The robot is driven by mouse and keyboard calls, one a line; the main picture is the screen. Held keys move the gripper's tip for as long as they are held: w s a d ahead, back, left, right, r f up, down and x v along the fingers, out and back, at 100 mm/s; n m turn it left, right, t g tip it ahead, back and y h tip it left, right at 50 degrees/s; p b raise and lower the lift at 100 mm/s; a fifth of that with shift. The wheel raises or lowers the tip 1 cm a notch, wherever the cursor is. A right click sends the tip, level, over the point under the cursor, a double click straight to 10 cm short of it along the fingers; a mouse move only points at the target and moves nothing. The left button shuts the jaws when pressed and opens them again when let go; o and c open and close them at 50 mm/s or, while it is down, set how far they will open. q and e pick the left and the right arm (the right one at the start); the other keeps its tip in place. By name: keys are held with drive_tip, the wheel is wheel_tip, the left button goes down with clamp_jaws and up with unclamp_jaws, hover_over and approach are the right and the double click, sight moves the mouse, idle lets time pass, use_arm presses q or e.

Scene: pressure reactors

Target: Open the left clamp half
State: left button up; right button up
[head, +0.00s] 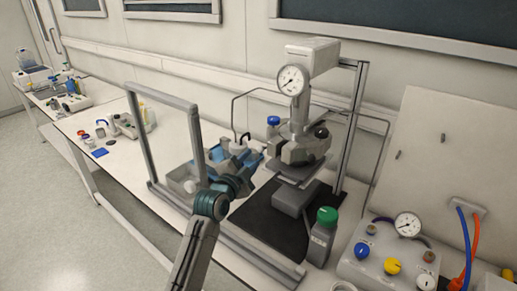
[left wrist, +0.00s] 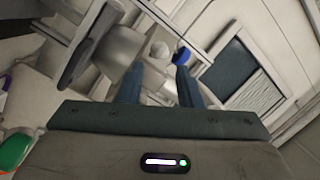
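The pressure reactor (head: 298,120) stands on a black mat, with a gauge on its front and a grey box head on top. A dark metal clamp (head: 302,150) rings its middle; the seam between its halves is too small to make out. My left gripper (head: 238,157), with blue fingers, is just left of the clamp, apparently apart from it. In the left wrist view its two fingers (left wrist: 158,88) stand apart, with nothing clearly gripped between them. A large grey rounded metal part (left wrist: 105,55) shows to the left of the fingers there. My right gripper is not in view.
A grey metal frame (head: 193,130) stands to the left of the reactor. A green-capped bottle (head: 323,235) and a control box with gauge and knobs (head: 385,258) stand at front right. A blue-capped bottle (head: 273,124) stands behind the gripper. Small labware (head: 135,120) lies further left.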

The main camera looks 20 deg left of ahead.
sight(259, 151)
use_arm(q)
drive_tip(key=w, duration=0.2)
drive_tip(key=w+p, duration=0.1)
drive_tip(key=w, duration=0.1)
drive_tip(key=w+d, duration=0.1)
drive_tip(key=w, duration=0.1)
drive_tip(key=shift+w+p, duration=0.25)
drive_tip(key=shift+p, duration=0.1)
drive_tip(key=shift+f, duration=0.1)
clamp_jaws()
